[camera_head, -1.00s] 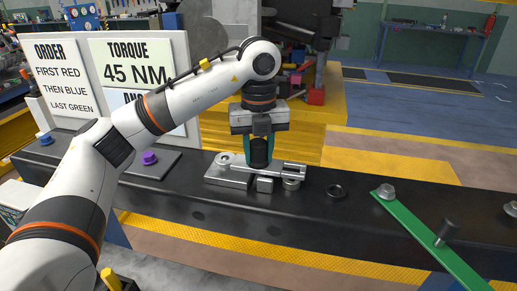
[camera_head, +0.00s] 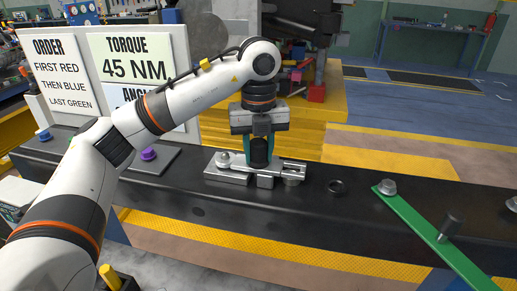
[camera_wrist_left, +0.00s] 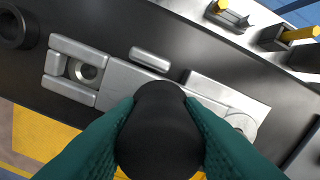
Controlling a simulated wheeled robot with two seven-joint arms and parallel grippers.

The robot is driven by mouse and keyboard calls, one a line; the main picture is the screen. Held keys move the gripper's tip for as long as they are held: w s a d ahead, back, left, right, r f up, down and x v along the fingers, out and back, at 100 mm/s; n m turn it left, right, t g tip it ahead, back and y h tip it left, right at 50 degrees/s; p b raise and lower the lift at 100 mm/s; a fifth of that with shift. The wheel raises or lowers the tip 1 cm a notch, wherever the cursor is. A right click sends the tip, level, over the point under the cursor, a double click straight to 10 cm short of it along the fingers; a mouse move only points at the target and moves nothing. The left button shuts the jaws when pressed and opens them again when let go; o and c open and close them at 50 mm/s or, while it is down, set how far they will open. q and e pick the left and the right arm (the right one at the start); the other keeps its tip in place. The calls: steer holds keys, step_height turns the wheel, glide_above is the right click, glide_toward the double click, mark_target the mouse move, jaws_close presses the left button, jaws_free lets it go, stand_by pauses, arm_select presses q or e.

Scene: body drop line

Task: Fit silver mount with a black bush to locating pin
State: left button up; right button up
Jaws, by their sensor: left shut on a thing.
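My left gripper (camera_head: 259,150) points down with its teal fingers shut on a rounded black piece (camera_head: 259,152), which looks like the black bush. It also shows between the fingers in the left wrist view (camera_wrist_left: 160,130). The silver mount (camera_head: 228,172) is directly beneath, low over the dark beam; whether it touches is unclear. In the left wrist view, its slotted end (camera_wrist_left: 70,92) lies around or above a round silver boss with a hole (camera_wrist_left: 83,70). A silver round-headed pin (camera_head: 223,158) stands at its other end. The bush hides the mount's middle. My right gripper is not in view.
The dark beam (camera_head: 350,220) runs across. A black ring (camera_head: 336,187) lies on it right of the mount. Farther right is a green bar (camera_head: 425,236) with a bolt and a black peg (camera_head: 450,226). A purple bolt (camera_head: 148,153) is at left, before sign boards (camera_head: 135,60).

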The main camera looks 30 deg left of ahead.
mark_target(259, 142)
arm_select(q)
steer(key=shift+f, duration=0.15)
steer(key=o, duration=1.3)
step_height(259, 142, up, 12)
steer(key=shift+r, duration=0.1)
